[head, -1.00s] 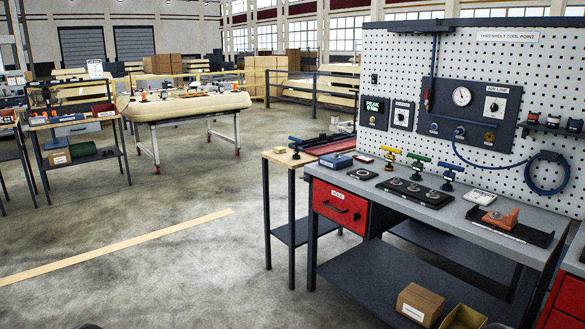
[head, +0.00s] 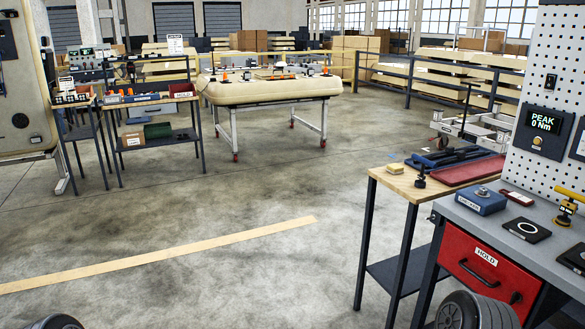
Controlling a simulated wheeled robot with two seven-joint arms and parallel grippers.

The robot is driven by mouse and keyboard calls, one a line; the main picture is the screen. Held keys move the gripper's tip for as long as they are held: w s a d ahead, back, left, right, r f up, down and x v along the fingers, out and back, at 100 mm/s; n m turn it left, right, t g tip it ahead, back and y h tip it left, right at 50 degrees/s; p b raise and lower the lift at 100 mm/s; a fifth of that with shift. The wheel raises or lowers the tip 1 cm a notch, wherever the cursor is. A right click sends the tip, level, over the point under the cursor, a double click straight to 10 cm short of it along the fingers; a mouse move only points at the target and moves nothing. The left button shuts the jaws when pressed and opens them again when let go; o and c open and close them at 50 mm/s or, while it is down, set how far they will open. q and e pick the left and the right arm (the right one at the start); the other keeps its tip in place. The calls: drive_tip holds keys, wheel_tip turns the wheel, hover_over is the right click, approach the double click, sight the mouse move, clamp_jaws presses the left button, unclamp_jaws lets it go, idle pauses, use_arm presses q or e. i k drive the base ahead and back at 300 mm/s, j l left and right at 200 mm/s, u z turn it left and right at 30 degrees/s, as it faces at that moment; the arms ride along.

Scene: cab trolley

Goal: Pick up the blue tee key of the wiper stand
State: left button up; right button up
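A small upright tee-shaped piece (head: 421,176) with a bluish crossbar and a dark base stands near the front edge of a wooden-topped stand (head: 395,183), right of centre. It looks like the blue tee key, but it is too small to be sure. Long dark wiper-like parts (head: 457,157) lie behind it on the same stand, beside a red tray (head: 475,171).
The grey workbench (head: 470,218) with a red drawer (head: 490,275) fills the right. It carries a blue box (head: 481,202), a black plate (head: 527,230) and a yellow tee key (head: 566,208). A padded table (head: 270,90) stands far back. The floor at centre left is clear.

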sight(420, 183)
drive_tip(key=i+z, duration=0.1)
drive_tip(key=i, duration=0.6)
drive_tip(key=i+j+z, duration=0.1)
drive_tip(key=i, duration=0.6)
drive_tip(key=i+j+z, duration=0.1)
drive_tip(key=i, duration=0.6)
drive_tip(key=i+j+z, duration=0.4)
drive_tip(key=i, duration=0.15)
drive_tip(key=i+j+z, duration=0.4)
drive_tip(key=i, duration=0.15)
